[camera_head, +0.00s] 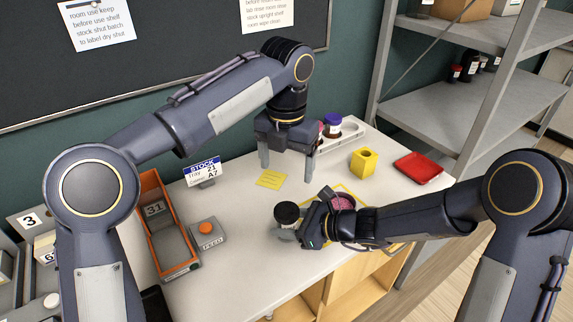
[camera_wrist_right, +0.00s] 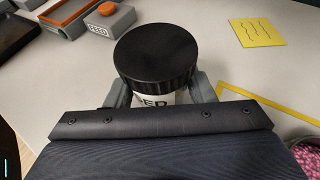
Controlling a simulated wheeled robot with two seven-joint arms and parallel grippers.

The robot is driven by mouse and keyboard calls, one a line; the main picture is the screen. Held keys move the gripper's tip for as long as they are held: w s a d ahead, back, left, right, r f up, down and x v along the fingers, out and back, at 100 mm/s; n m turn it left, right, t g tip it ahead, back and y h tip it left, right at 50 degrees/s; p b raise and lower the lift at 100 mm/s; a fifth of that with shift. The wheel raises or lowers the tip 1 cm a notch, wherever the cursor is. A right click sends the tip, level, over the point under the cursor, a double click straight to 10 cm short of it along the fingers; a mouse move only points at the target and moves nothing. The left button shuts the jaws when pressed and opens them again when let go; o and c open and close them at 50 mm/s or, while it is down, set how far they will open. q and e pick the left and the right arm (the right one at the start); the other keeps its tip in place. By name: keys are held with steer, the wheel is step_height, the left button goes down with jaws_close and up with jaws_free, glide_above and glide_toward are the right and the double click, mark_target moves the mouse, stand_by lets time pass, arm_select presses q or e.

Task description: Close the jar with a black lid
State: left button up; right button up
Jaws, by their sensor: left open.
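The jar (camera_wrist_right: 152,97) with the black lid (camera_wrist_right: 156,52) stands upright between the fingers of my right gripper (camera_wrist_right: 160,92). The fingers press on its sides, below the lid. Its white label is partly hidden by the gripper body. The lid sits level on top of the jar; I cannot tell how tight it is. In the head view the jar's dark top (camera_head: 287,212) shows at the table's middle. My left gripper (camera_head: 288,158) points down, open and empty, behind the jar near the yellow note.
A pale tray (camera_head: 350,130) holds jars, one with a purple lid (camera_head: 332,119). A yellow block (camera_head: 363,161) and red tray (camera_head: 419,167) lie right. An orange-rimmed bin (camera_head: 153,200), grey button box (camera_head: 208,236) and STOCK sign (camera_head: 202,170) stand left. A pink item (camera_head: 343,202) is behind my right gripper.

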steer(key=o, duration=0.5)
steer(key=shift+c, duration=0.2)
steer(key=shift+v, duration=3.95)
